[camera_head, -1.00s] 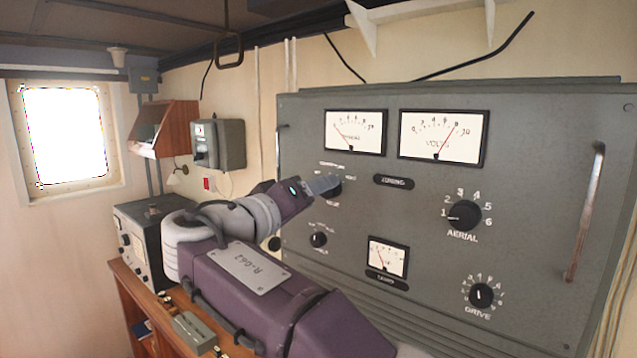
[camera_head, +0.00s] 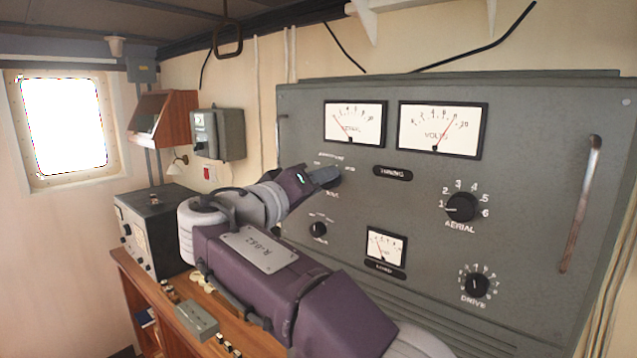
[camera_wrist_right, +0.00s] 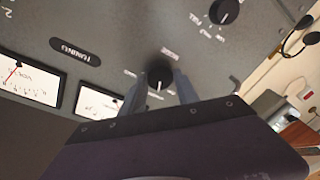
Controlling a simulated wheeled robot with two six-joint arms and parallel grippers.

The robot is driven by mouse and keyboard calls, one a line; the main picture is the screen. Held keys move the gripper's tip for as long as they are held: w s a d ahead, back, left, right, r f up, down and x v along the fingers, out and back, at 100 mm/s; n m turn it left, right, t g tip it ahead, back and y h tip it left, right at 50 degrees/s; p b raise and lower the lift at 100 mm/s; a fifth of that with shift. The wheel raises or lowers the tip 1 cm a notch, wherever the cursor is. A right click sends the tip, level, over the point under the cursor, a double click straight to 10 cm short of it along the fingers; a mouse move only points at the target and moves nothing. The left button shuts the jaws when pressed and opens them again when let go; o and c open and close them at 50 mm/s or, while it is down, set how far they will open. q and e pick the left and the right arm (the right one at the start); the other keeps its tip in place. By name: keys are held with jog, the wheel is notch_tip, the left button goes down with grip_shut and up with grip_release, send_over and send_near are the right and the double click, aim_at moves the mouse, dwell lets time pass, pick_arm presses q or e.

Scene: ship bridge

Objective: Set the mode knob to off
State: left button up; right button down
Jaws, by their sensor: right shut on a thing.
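The mode knob is taken to be the black round knob (camera_wrist_right: 159,77) on the grey panel; its small labels are too blurred to read. In the right wrist view it sits between the two fingers of my right gripper (camera_wrist_right: 159,92), with its white pointer line toward the gripper body. In the head view my right gripper (camera_head: 324,177) reaches this knob at the panel's upper left, below the left meter, and its fingers mostly hide the knob. The right gripper is shut on the knob. My left gripper is not in view.
The grey panel (camera_head: 420,210) also carries a smaller knob (camera_head: 318,229) just below, an aerial knob (camera_head: 461,207), a drive knob (camera_head: 475,285), meters and a handle (camera_head: 580,205) at right. A wooden desk (camera_head: 180,322) with a grey box (camera_head: 150,230) stands at left.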

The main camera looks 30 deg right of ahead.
jog(key=shift+f+n+g+p, duration=0.1)
jog(key=shift+n+g+p, duration=0.3)
jog(key=shift+n, duration=1.35)
jog(key=shift+f+n+g+p, duration=0.1)
jog(key=shift+n+p, duration=0.5)
jog(key=shift+n, duration=1.15)
jog(key=c, duration=1)
grip_release()
jog(key=shift+o, duration=0.5)
jog(key=shift+r, duration=0.15)
jog(key=shift+a, duration=0.1)
jog(key=b+v, duration=0.2)
jog(key=v, duration=0.7)
jog(key=shift+r, duration=0.15)
